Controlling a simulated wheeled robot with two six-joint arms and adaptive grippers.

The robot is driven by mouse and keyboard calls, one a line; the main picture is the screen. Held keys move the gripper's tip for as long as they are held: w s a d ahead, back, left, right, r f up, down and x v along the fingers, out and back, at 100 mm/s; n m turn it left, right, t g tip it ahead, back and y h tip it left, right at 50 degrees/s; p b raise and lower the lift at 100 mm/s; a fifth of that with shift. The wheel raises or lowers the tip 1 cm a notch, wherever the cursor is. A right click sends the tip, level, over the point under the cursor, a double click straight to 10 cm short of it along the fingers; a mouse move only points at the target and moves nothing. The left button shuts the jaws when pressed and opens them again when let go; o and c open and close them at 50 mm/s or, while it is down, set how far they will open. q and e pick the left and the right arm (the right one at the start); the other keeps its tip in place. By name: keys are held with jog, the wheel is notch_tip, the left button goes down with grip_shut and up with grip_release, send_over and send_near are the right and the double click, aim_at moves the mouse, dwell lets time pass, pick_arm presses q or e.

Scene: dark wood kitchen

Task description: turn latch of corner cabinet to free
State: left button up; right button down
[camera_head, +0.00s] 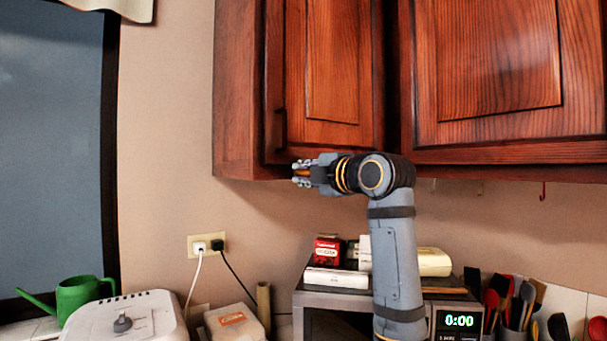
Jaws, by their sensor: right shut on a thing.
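The corner cabinet (333,60) hangs on the wall, its reddish wood door closed as far as I can see. A dark upright piece (281,125) sits on the door's left edge. My right gripper (301,173) is at the cabinet's lower edge, pointing left. Its fingers are shut on a small orange-brown piece, which appears to be the latch; the fingers hide most of it, so its angle cannot be told. My left gripper is not in view.
A wider wall cabinet (500,80) adjoins on the right. Below stand a microwave (458,320) with boxes on top, utensils (520,300), a white appliance (125,318) and a green watering can (80,295). A wall outlet (207,245) has two plugs. The wall left of the cabinet is clear.

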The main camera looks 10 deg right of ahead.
jog(key=shift+f, duration=0.15)
jog(key=c, duration=1.3)
grip_release()
jog(key=shift+s, duration=0.1)
jog(key=v, duration=1.2)
